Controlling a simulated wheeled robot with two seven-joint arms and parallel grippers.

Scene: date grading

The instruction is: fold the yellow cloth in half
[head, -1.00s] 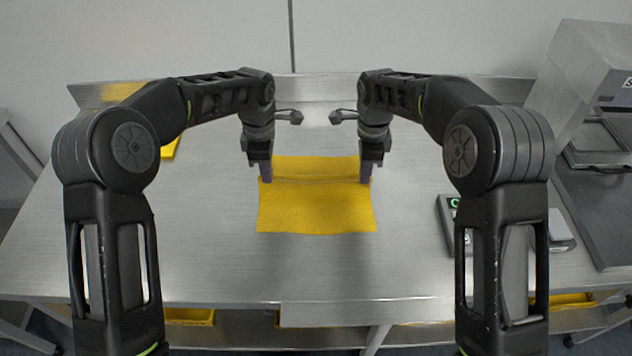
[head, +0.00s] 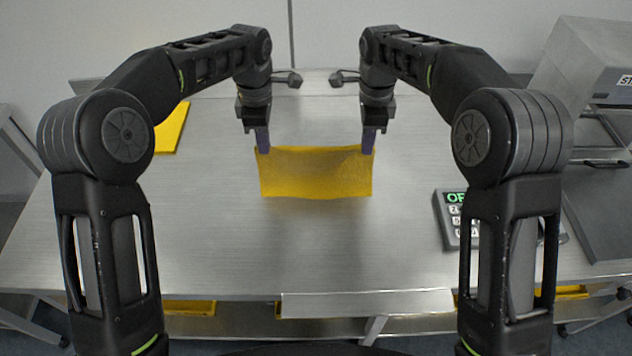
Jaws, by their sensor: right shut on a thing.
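The yellow cloth (head: 315,174) is stretched between my two grippers near the middle of the steel table. Its upper edge runs almost straight from one gripper to the other, and its lower edge bows slightly. It seems to hang above the table, with a faint shadow below; whether any of it touches is hard to tell. My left gripper (head: 262,147) is shut on the cloth's upper left corner. My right gripper (head: 368,148) is shut on its upper right corner. The fingertips partly cover these corners.
A yellow flat item (head: 172,128) lies at the back left, partly behind my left arm. A device with a green-lit display (head: 455,198) sits at the right, partly behind my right arm. A grey machine (head: 590,75) stands far right. The table in front of the cloth is clear.

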